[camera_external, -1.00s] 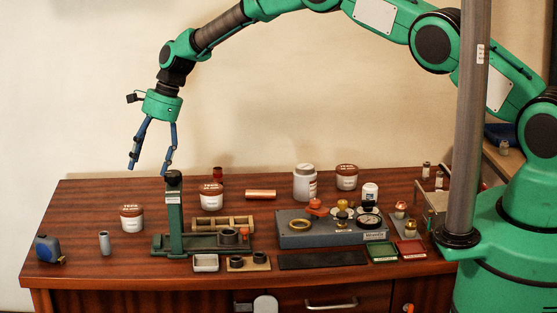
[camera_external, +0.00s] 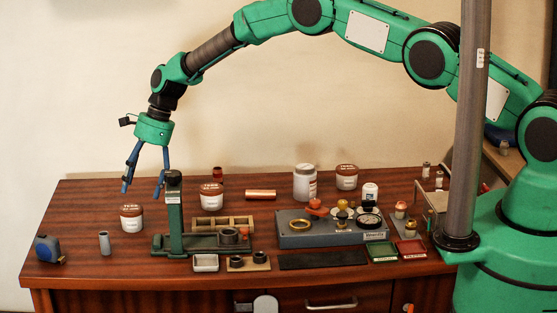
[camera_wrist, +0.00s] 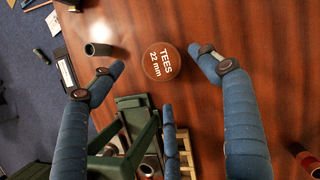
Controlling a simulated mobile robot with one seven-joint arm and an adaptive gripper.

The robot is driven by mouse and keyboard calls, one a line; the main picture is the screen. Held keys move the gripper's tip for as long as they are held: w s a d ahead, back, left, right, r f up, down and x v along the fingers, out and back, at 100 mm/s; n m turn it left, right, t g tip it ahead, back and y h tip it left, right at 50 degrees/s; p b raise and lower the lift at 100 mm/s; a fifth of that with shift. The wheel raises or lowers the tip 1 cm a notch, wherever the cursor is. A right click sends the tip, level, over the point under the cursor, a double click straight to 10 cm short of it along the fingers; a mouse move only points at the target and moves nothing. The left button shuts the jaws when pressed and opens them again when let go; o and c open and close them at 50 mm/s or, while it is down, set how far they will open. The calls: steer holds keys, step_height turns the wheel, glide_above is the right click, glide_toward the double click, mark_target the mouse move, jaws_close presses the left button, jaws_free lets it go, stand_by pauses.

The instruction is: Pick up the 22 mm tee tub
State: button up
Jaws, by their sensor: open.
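The 22 mm tee tub (camera_wrist: 161,62) shows in the wrist view as a round brown lid lettered "TEES 22 mm", between and a little beyond my open fingertips. In the external view the white tub with a brown lid (camera_external: 131,218) at the left of the bench appears to be this one; it stands upright. My gripper (camera_external: 142,190) is open and empty, above the bench and above this tub, apart from it. In the wrist view my gripper's fingers (camera_wrist: 160,65) spread to either side of the lid. Two similar tubs, (camera_external: 211,196) and (camera_external: 346,177), stand farther right.
A green press stand (camera_external: 174,215) rises just right of the tub. A grey pipe piece (camera_external: 104,243) stands in front of it, and a blue tape measure (camera_external: 48,249) lies at the left edge. The bench (camera_external: 80,205) is bare left of and behind the tub.

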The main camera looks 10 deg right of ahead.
mark_target(131, 208)
steer(key=shift+x, duration=1.35)
steer(key=shift+f, duration=0.1)
steer(key=shift+b+x, duration=0.55)
steer(key=shift+x, duration=1.95)
steer(key=shift+w, duration=0.1)
steer(key=shift+c, duration=0.5)
steer(key=c, duration=1.5)
steer(key=shift+r+p, duration=0.65)
steer(key=shift+r, duration=4.4)
